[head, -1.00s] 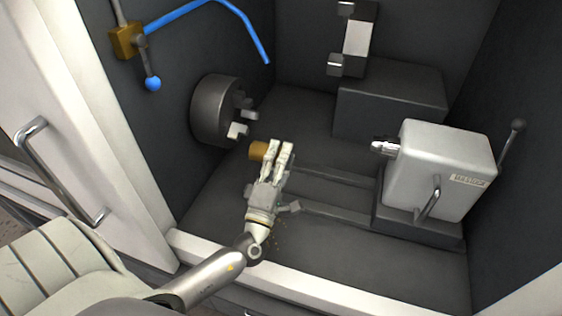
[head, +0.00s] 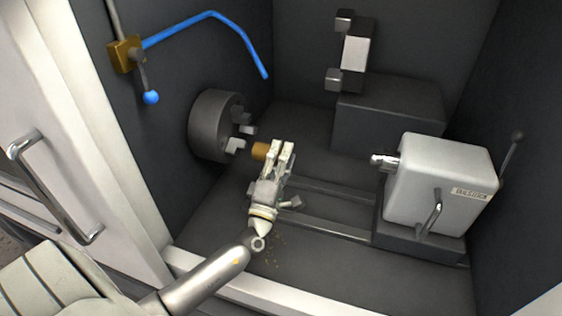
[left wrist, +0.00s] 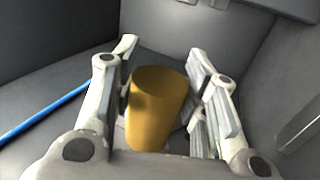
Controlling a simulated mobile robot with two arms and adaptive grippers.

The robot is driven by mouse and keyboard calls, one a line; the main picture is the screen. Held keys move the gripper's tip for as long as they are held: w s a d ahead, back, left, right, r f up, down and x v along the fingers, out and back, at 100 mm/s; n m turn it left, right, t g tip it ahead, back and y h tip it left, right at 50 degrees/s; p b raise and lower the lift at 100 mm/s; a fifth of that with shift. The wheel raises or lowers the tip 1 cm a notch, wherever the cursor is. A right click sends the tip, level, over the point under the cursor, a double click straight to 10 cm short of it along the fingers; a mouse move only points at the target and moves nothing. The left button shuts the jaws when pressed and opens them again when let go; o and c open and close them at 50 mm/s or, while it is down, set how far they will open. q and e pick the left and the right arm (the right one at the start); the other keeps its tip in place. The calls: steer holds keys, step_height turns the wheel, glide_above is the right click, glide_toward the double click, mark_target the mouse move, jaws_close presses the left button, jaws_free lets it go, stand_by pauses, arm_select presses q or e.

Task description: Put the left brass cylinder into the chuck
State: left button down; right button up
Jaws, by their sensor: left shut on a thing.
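The brass cylinder (head: 260,151) is held in my left gripper (head: 281,147), which is shut on it. In the left wrist view the cylinder (left wrist: 157,105) stands between the two fingers of the gripper (left wrist: 160,85). In the head view one end of it sticks out to the left of the fingers, pointing at the chuck. The chuck (head: 212,125) is a dark round body on the left wall with several light jaws (head: 236,146) around its face. The cylinder is a short way right of the jaws and appears apart from them. My right gripper is not in view.
A grey tailstock (head: 440,180) stands at the right on the rails (head: 330,225). A dark block (head: 390,115) with a tool holder (head: 354,55) is at the back. A blue pipe (head: 215,14) hangs above the chuck. A door handle (head: 45,190) is at the left.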

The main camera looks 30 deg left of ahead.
arm_select(q)
steer(key=shift+w+a+b, duration=1.2)
steer(key=shift+w+a, duration=0.25)
steer(key=shift+w, duration=1.45)
steer(key=s+a+b, duration=0.1)
steer(key=a, duration=0.5)
steer(key=shift+s+a+r+b, duration=0.25)
steer(key=shift+s+a+b, duration=0.05)
steer(key=shift+a+b, duration=0.05)
steer(key=shift+a+r+y, duration=0.1)
steer(key=shift+a+y, duration=0.15)
steer(key=shift+y, duration=0.05)
steer(key=shift+f, duration=0.2)
steer(key=shift+f, duration=0.1)
